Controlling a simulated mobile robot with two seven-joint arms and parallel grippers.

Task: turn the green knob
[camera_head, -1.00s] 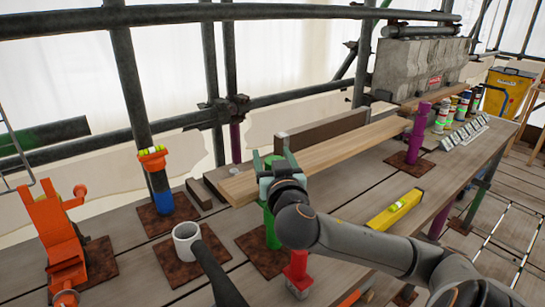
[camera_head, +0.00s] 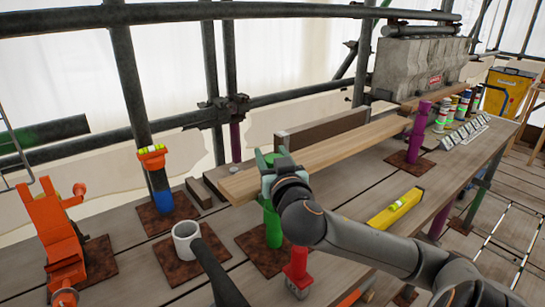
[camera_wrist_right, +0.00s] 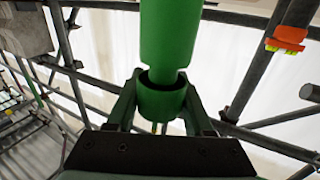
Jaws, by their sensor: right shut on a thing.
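The green knob (camera_head: 266,158) tops an upright green post (camera_head: 272,228) on a rusty square plate in the head view. My right gripper (camera_head: 275,168) is at the knob, reached from the front right, and its fingers hide part of it. In the right wrist view the fingers (camera_wrist_right: 160,105) stand on both sides of a green collar (camera_wrist_right: 162,96), shut on it. A thicker green cylinder (camera_wrist_right: 170,35) shows above the collar in that picture. My left gripper is not in view.
A long wooden plank (camera_head: 330,153) lies just behind the knob. An orange clamp-like stand (camera_head: 62,240) and a blue post (camera_head: 160,195) stand to the left. A red piece (camera_head: 297,268) is under my right arm. A yellow level (camera_head: 395,210) lies at right.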

